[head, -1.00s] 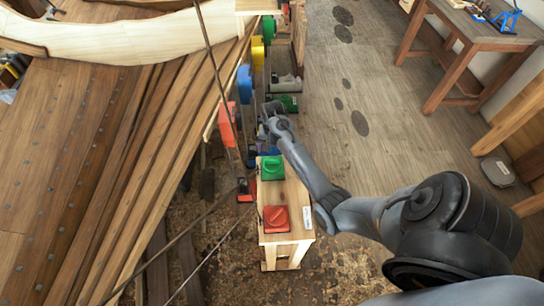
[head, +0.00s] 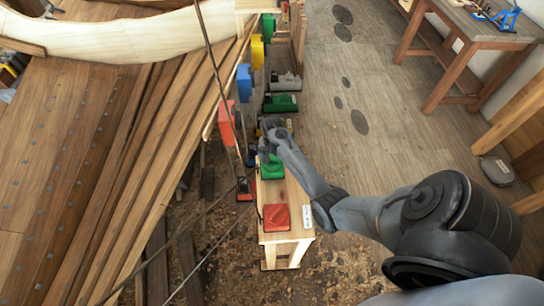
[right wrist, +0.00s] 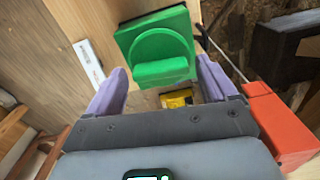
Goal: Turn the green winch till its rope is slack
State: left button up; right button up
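The green winch (head: 270,168), a square block with a knob, sits on top of a narrow wooden stand (head: 293,195), behind a red winch (head: 277,217). In the right wrist view the green winch (right wrist: 158,45) shows its round dial and raised grip bar. My right gripper (head: 268,132) is just behind the green winch in the head view. In the right wrist view its two purple fingers (right wrist: 160,85) are spread, with the grip bar showing between them; contact cannot be told. Dark ropes (head: 215,193) run near the stand; which belongs to the green winch is unclear. My left gripper is out of view.
The planked hull (head: 90,150) fills the left side. Coloured blocks, among them a blue one (head: 244,82) and a yellow one (head: 257,52), line its edge. A workbench (head: 470,40) stands at the upper right. The floor right of the stand is open.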

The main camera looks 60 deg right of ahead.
jog(key=c, duration=0.8)
jog(key=shift+r+n+p, duration=0.2)
jog(key=shift+n+p, duration=0.7)
jog(key=shift+p, duration=0.25)
jog(key=n+p, duration=0.2)
jog(key=shift+n, duration=0.3)
jog(key=n+p, duration=0.1)
jog(key=n, duration=0.2)
jog(key=shift+f+p, duration=0.1)
jog(key=shift+p, duration=0.3)
jog(key=shift+f+n+p, duration=0.1)
jog(key=shift+n+p, duration=0.35)
jog(key=shift+n, duration=0.85)
jog(key=o, duration=1)
jog(key=shift+o, duration=0.2)
